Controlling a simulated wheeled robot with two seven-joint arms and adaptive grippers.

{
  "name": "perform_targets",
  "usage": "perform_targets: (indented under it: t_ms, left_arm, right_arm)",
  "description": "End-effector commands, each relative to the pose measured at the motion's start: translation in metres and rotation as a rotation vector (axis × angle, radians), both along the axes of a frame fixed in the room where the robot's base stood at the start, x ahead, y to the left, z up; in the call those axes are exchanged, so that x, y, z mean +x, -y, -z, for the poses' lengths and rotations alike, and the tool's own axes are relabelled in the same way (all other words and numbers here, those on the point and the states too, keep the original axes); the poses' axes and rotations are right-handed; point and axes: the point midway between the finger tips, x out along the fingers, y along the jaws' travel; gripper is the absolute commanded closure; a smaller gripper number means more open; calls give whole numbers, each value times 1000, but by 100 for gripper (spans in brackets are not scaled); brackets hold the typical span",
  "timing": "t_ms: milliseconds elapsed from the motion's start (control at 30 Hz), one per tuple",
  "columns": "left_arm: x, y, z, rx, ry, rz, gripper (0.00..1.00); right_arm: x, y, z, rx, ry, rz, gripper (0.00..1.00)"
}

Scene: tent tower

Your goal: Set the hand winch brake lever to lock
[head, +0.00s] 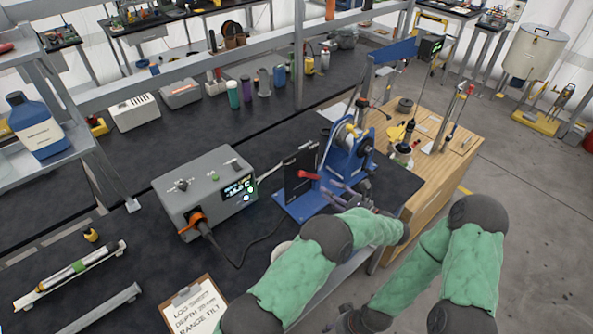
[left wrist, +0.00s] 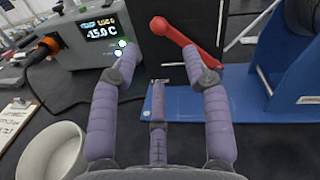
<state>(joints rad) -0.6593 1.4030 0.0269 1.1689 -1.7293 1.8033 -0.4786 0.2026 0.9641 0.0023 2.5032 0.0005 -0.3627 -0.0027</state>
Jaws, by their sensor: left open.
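The hand winch (head: 350,140) stands on a blue base plate (head: 290,207), with a blue frame and drum and a black upright panel (head: 299,180). Its red brake lever (head: 307,175) sits at the panel; the left wrist view shows the lever (left wrist: 180,36) slanting from its rounded end at upper left down to the right. My left gripper (head: 333,190) is open and empty, just in front of the panel. In the left wrist view its right fingertip overlaps the lever's lower part; I cannot tell whether they touch. Lock markings are not readable. My right gripper (head: 347,321) is low in the head view, its fingers unclear.
A grey control box (head: 205,190) with a lit display and a black cable stands left of the winch. A clipboard (head: 197,307) lies at the front. A pale round bowl (left wrist: 50,152) is at lower left in the wrist view. A wooden cabinet (head: 430,185) stands to the right.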

Motion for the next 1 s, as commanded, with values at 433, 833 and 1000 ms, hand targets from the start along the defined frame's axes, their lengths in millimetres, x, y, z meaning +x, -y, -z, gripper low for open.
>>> perform_targets:
  t_ms: [433,833,1000]
  left_arm:
    - [42,-59,1,-1,-2,-4,53]
    - [62,-84,1,-1,-1,-2,53]
    - [62,-84,1,-2,-1,-1,53]
  right_arm:
    - [0,0,-1,0,0,0,53]
    - [0,0,-1,0,0,0,53]
    - [0,0,-1,0,0,0,53]
